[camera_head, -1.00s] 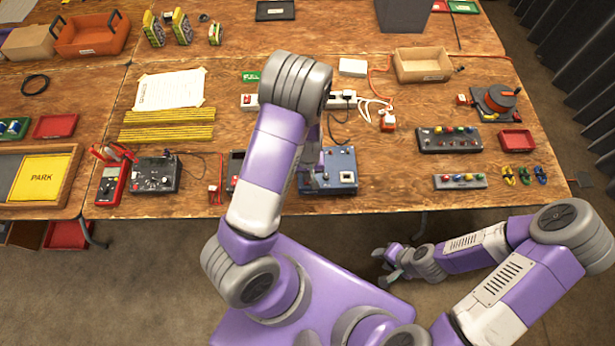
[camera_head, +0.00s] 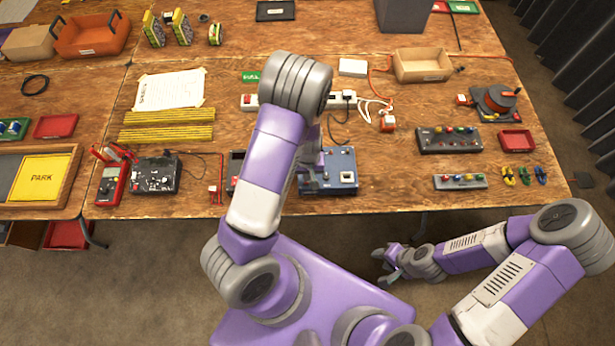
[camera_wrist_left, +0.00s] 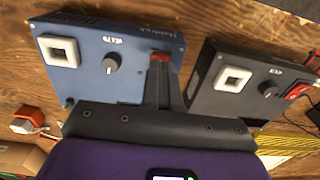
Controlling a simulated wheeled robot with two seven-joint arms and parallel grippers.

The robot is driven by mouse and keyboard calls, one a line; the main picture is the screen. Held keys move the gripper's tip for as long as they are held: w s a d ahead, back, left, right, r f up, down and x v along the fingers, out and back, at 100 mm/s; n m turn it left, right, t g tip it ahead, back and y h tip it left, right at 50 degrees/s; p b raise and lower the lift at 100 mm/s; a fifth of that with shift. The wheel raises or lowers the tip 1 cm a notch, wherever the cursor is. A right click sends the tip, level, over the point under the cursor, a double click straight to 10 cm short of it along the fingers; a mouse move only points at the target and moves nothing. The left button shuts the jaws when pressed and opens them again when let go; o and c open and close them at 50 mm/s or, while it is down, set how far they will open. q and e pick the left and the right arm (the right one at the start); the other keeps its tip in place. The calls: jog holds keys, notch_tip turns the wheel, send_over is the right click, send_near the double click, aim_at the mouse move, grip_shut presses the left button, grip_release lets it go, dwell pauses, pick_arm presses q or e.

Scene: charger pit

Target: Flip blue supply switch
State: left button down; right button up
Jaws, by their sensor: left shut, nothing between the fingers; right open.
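The blue supply (camera_head: 343,170) stands near the front edge of the table in the head view, partly hidden by my left arm. In the left wrist view the blue supply (camera_wrist_left: 110,65) shows a knob, a white-framed square and a red switch (camera_wrist_left: 160,57) by its edge. My left gripper (camera_wrist_left: 158,66) is shut and empty, with its fingertips right at the red switch. I cannot tell whether they touch it or which way the switch is set. My right gripper (camera_head: 388,263) is open and empty, low in front of the table.
A black supply (camera_wrist_left: 235,85) stands close beside the blue one. A red multimeter (camera_head: 110,184) and another black device (camera_head: 156,175) lie to the left. A button box (camera_head: 449,139) and a small strip (camera_head: 460,181) lie to the right, with bare table between.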

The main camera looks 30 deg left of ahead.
pick_arm(q)
jog(key=shift+f+b, duration=0.75)
jog(key=shift+f, duration=0.2)
dwell(0.8)
jog(key=shift+r, duration=0.1)
notch_tip(320, 180, up, 7)
jog(key=p, duration=0.6)
jog(key=shift+p, duration=0.3)
jog(key=shift+m+h, duration=0.6)
jog(key=shift+m, duration=0.2)
jog(key=s+d+f+b, duration=0.1)
jog(key=s+f, duration=0.1)
jog(key=f, duration=0.1)
jog(key=s+d+f+b, duration=0.1)
jog(key=s+f+b, duration=0.1)
jog(key=f, duration=0.1)
jog(key=s+d+f+b, duration=0.2)
jog(key=f, duration=0.2)
jog(key=shift+d, duration=0.1)
jog(key=s+d+f+m+h+b, duration=0.2)
jog(key=s+d+f+h+b, duration=0.1)
jog(key=d, duration=0.5)
notch_tip(320, 180, down, 2)
jog(key=shift+s+d+f+t+b, duration=0.15)
jog(key=shift+s+d+t+b, duration=0.2)
jog(key=shift+s+b, duration=0.55)
